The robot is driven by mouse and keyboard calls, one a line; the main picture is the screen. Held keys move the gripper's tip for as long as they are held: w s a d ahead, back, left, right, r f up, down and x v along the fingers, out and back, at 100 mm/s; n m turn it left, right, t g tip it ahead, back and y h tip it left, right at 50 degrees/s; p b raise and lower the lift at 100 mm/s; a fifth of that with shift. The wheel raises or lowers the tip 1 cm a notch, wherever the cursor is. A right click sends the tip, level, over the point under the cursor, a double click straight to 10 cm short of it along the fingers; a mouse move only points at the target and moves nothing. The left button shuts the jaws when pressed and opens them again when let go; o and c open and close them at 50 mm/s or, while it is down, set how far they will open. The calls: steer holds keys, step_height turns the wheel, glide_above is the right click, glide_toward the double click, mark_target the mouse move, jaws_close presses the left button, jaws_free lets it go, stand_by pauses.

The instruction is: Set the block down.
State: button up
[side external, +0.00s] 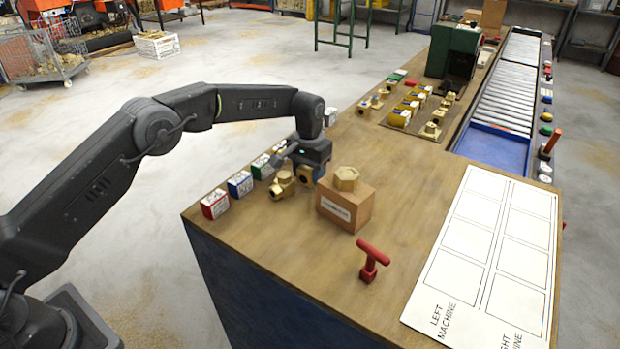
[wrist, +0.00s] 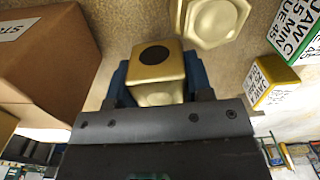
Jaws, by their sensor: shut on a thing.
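My gripper (side external: 309,172) is low over the wooden bench, near its left edge, in the side view. In the wrist view its blue fingers (wrist: 156,82) are shut on a brass block (wrist: 158,62) with a dark round hole in its face. In the side view the block (side external: 305,175) is mostly hidden by the gripper. I cannot tell whether it touches the bench. A brass fitting (side external: 283,186) with a hexagonal end stands just left of the gripper; its hexagonal part also shows in the wrist view (wrist: 214,20).
Labelled red (side external: 214,205), blue (side external: 240,184) and green (side external: 262,167) blocks line the left edge. A red T-handle (side external: 371,261) and a marked white sheet (side external: 465,240) lie nearer right.

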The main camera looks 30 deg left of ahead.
steer(key=shift+f, duration=0.9)
steer(key=shift+f, duration=0.15)
steer(key=o, duration=1.3)
steer(key=shift+f, duration=0.1)
step_height(320, 180, up, 12)
steer(key=shift+r, duration=0.2)
steer(key=shift+r, duration=0.1)
